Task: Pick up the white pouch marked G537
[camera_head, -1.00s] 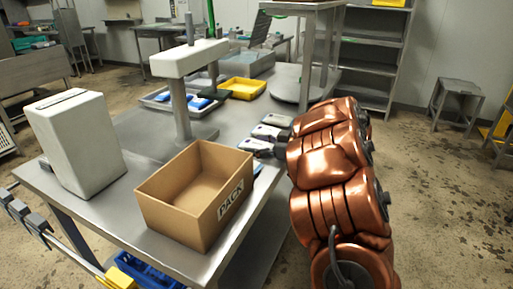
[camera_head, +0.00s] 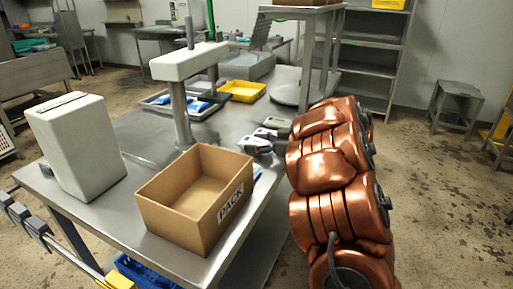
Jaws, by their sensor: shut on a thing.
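My gripper (camera_head: 257,147) is small and dark in the head view, at the right edge of the steel table (camera_head: 135,225), just behind the cardboard box. It is shut on a white pouch, which is mostly hidden by the fingers and my copper-coloured arm. Another white pouch (camera_head: 276,122) lies on the table just behind the gripper, partly covered by my arm. The markings on the pouches are too small to read, so I cannot tell which is G537.
An open, empty cardboard box marked PACK (camera_head: 175,214) stands in front of the gripper. A white block-shaped unit (camera_head: 76,146) stands at left, and a white-topped stand (camera_head: 188,60) behind the box. A yellow tray (camera_head: 241,91) and a grey tray with blue items (camera_head: 160,104) lie further back.

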